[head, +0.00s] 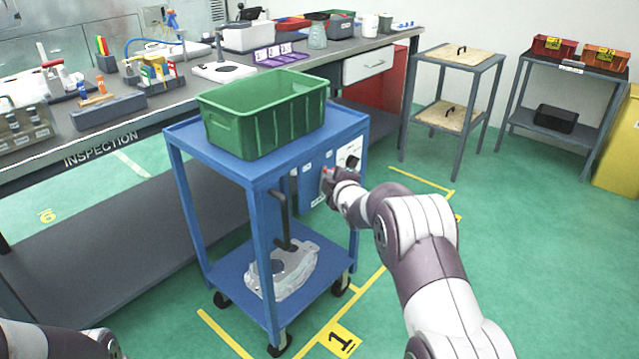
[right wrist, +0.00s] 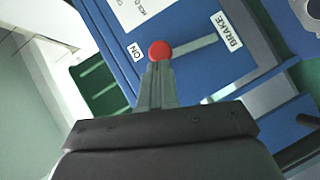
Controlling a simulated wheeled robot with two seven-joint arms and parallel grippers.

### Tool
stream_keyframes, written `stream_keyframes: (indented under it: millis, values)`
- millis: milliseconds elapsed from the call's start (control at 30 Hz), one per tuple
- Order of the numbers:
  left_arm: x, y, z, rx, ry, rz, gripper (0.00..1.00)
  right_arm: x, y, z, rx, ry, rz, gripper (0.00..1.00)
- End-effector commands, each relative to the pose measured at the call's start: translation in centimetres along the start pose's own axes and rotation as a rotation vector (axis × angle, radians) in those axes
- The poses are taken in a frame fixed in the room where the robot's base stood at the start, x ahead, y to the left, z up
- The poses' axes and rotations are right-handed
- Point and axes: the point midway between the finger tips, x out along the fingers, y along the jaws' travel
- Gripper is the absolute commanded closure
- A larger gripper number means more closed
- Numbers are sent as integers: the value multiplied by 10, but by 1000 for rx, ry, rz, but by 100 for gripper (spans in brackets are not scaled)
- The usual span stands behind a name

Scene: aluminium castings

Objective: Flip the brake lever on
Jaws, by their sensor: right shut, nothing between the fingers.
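The brake lever's red knob (right wrist: 159,50) shows in the right wrist view, at the end of a grey bar (right wrist: 195,47) on the blue panel (right wrist: 200,80). The knob is beside the ON label (right wrist: 135,51); the BRAKE label (right wrist: 228,32) is past the bar's other end. My right gripper (right wrist: 158,72) is shut and empty, its fingertips right at the knob; I cannot tell whether they touch it. In the head view the right gripper (head: 334,178) is at the blue cart's (head: 258,181) side panel, near the small red knob (head: 325,170). My left gripper is out of view.
A green crate (head: 235,130) stands on the cart's top, and a metal casting (head: 290,268) lies on its lower shelf. A dark handle (head: 281,215) hangs at the cart's near end. The inspection bench (head: 100,155) is behind.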

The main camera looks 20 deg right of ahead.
Motion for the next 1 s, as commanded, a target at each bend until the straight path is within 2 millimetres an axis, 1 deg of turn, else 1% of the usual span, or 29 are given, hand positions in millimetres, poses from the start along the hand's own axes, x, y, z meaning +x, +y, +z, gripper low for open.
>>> stream_keyframes:
  millis: [33, 200, 533, 1000]
  values:
    - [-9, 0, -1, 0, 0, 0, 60, 0, 7, 1, 25, -1, -20, 100]
    - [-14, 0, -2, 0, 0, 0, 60, 5, 6, 6, 43, 0, -32, 100]
    - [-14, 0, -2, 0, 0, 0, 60, 9, 7, 12, 42, 1, -31, 100]
    - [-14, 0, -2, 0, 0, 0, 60, 10, 8, 13, 42, 1, -29, 100]
